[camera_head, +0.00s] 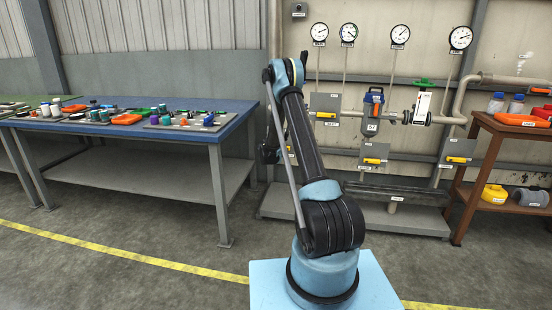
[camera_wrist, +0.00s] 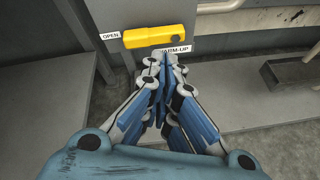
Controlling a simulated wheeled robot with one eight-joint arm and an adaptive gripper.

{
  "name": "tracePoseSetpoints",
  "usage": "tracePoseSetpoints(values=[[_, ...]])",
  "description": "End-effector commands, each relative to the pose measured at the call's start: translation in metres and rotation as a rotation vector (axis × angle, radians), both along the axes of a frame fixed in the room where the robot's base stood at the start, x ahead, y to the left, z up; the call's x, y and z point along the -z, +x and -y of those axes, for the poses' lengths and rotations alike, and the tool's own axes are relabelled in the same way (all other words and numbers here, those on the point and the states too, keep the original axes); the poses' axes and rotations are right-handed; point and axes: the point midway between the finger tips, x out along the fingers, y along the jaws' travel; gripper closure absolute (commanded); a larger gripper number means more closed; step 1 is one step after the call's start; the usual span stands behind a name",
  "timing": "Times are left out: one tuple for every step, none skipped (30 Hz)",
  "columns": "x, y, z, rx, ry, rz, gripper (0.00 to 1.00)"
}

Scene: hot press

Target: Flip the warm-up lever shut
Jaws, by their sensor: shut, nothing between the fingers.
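The warm-up lever (camera_wrist: 155,37) is a yellow bar lying almost level on a grey plate in the wrist view. Its dark round pivot is at the right end, and its free end points left to the OPEN label (camera_wrist: 111,36). The WARM-UP label (camera_wrist: 180,49) is below the pivot, its left part covered by my fingertips. My gripper (camera_wrist: 165,62) is shut and empty, its tips just below the lever in the picture. I cannot tell whether they touch it.
In the head view, other yellow levers (camera_head: 372,160) (camera_head: 457,159) sit on grey plates along the wall. Pipes and gauges (camera_head: 348,33) are above them. A blue-topped workbench (camera_head: 215,108) stands left, a brown shelf (camera_head: 488,124) right. A dark beam (camera_wrist: 295,72) lies right of the lever.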

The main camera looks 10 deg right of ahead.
Motion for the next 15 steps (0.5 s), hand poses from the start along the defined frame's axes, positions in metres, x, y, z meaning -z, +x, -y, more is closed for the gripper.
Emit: tracePoseSetpoints(values=[[0.017, 0.007, -0.004, -0.026, -0.042, -0.001, 1.00], [0.026, 0.011, -0.006, -0.042, -0.068, 0.000, 1.00], [0.036, 0.015, -0.009, -0.063, -0.103, -0.001, 1.00], [0.044, 0.017, -0.011, -0.079, -0.128, -0.002, 1.00], [0.052, 0.019, -0.012, -0.091, -0.150, -0.002, 1.00], [0.061, 0.022, -0.015, -0.109, -0.181, -0.002, 1.00], [0.067, 0.024, -0.016, -0.121, -0.202, -0.001, 1.00], [0.074, 0.025, -0.018, -0.131, -0.220, -0.002, 1.00], [0.081, 0.027, -0.019, -0.143, -0.243, -0.003, 1.00], [0.085, 0.028, -0.020, -0.151, -0.256, -0.003, 1.00], [0.090, 0.029, -0.021, -0.158, -0.270, -0.002, 1.00], [0.094, 0.029, -0.022, -0.167, -0.285, -0.002, 1.00], [0.096, 0.030, -0.023, -0.172, -0.293, -0.003, 1.00], [0.099, 0.030, -0.023, -0.176, -0.300, -0.002, 1.00], [0.101, 0.030, -0.024, -0.179, -0.308, -0.002, 1.00]])
